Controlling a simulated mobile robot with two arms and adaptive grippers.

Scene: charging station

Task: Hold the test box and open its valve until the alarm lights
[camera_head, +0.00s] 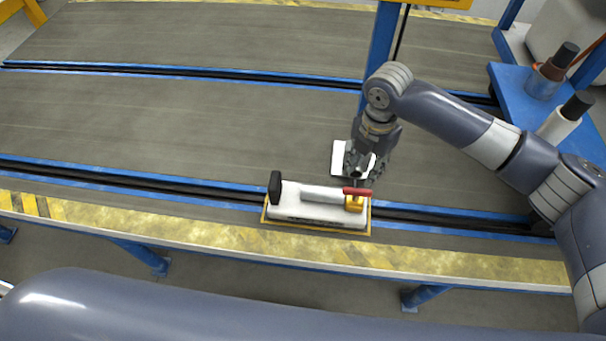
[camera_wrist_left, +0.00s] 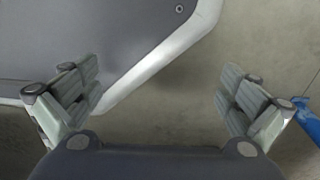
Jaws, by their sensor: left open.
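The test box (camera_head: 292,212) is a white block with a black upright grip (camera_head: 275,187) at its left end and a grey cylinder (camera_head: 322,194) along its top. A brass valve with a red handle (camera_head: 357,191) sits at its right end. The box rests on the near edge of the conveyor bench. My right gripper (camera_head: 362,172) points down just behind the valve; whether its fingers touch the handle or are open cannot be made out. My left gripper (camera_wrist_left: 160,105) is open and empty in the left wrist view, over bare floor and a grey-white surface.
A white plate (camera_head: 341,158) stands behind the box, partly hidden by my right gripper. A blue post (camera_head: 382,45) rises behind it. A blue cart (camera_head: 508,85) with cylinders stands at the right. The bench left of the box is clear.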

